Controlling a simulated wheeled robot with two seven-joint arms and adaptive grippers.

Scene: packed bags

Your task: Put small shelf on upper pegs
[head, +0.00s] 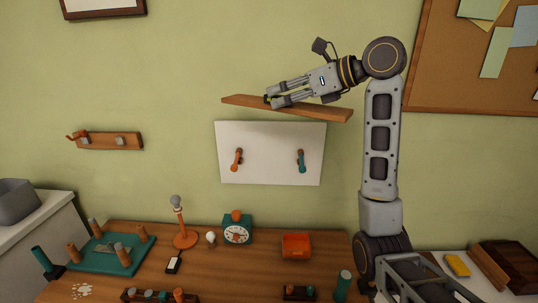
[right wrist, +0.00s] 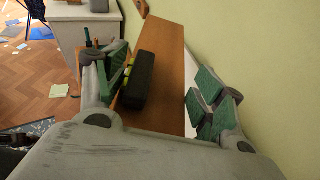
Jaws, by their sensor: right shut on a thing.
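The small shelf (head: 322,111) is a brown wooden plank held against the green wall, tilted with its right end lower. My right gripper (head: 270,101) is shut on it near its left half, coming from the right. In the right wrist view the plank (right wrist: 168,62) runs away between the fingers, beside a dark block (right wrist: 140,80) whose attachment I cannot tell. Below the shelf, a white board (head: 270,170) on the wall carries an orange peg (head: 237,160) at left and a teal peg (head: 301,161) at right. The shelf is above both pegs. My left gripper is not in view.
A wooden rack (head: 110,141) with hooks hangs on the wall at left. The desk (head: 210,270) below holds a clock (head: 237,230), an orange lamp (head: 184,238), an orange box (head: 296,246) and a teal pegged tray (head: 105,254). A corkboard (head: 440,70) hangs at upper right.

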